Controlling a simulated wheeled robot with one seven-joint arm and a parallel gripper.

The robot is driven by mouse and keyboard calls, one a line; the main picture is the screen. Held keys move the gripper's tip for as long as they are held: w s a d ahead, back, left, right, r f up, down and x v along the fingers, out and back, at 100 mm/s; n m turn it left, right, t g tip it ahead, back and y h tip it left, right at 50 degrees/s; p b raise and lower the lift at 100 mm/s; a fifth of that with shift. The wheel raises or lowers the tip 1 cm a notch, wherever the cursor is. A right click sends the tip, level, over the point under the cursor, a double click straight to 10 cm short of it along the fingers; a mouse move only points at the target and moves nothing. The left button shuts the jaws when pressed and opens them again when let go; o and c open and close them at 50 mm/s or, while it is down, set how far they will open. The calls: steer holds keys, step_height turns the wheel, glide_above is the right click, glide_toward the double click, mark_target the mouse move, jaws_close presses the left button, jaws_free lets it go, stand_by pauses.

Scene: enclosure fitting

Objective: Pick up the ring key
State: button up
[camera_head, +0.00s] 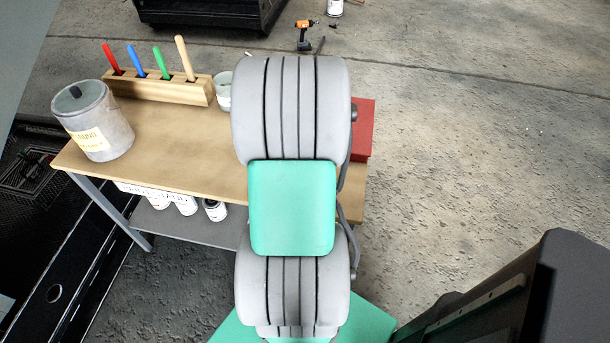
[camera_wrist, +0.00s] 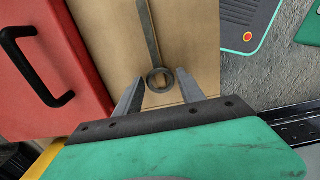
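The ring key (camera_wrist: 151,35) is a dark grey tool with a long flat handle and a round ring end, lying on the wooden tabletop (camera_wrist: 195,45) in the wrist view. Its ring end lies between the two fingertips of my gripper (camera_wrist: 159,77), and its handle runs away toward the top edge. My gripper is open, with a gap between each finger and the ring. I cannot tell how high the fingers are above the table. In the head view my arm hides the ring key and the gripper.
A red box (camera_wrist: 65,60) with a black handle stands left of the key in the wrist view. The head view shows the wooden workbench (camera_head: 165,150) with a paint can (camera_head: 95,122), a wooden rack (camera_head: 160,88) of coloured handles and a small pale cup (camera_head: 223,92).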

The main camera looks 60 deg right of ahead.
steer(key=c, duration=0.8)
